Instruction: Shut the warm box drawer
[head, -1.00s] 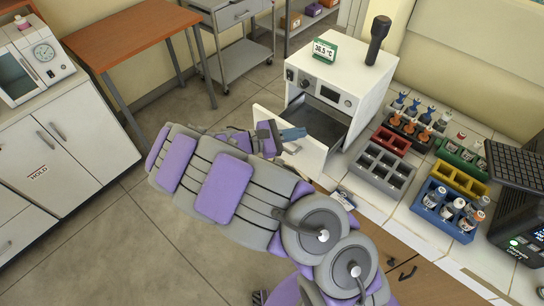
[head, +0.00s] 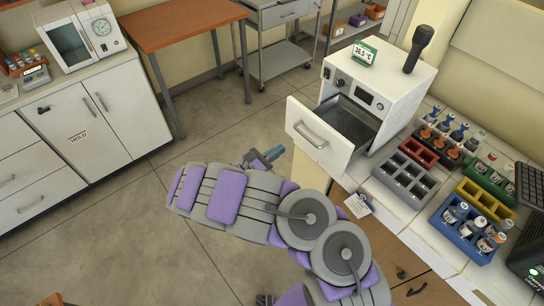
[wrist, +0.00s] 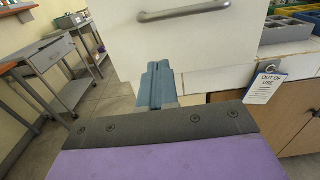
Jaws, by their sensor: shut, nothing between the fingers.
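The warm box (head: 395,85) is a white cabinet on the counter, with a dial, a small display and a 36.5 °C sign on top. Its drawer (head: 318,136) is pulled out toward the left, and its grey inside shows empty. The drawer's front has a bar handle (head: 313,134), which also shows at the top of the wrist view (wrist: 184,11). My gripper (head: 269,155) is in front of and below the drawer front, apart from the handle. Its blue fingers (wrist: 156,85) are together and empty in the wrist view, pointing at the white front's lower part.
Racks of bottles (head: 468,229) and an empty grey rack (head: 404,178) stand on the counter right of the warm box. An "out of use" tag (wrist: 265,83) hangs at the counter edge. Open floor (head: 215,125) lies left of the drawer.

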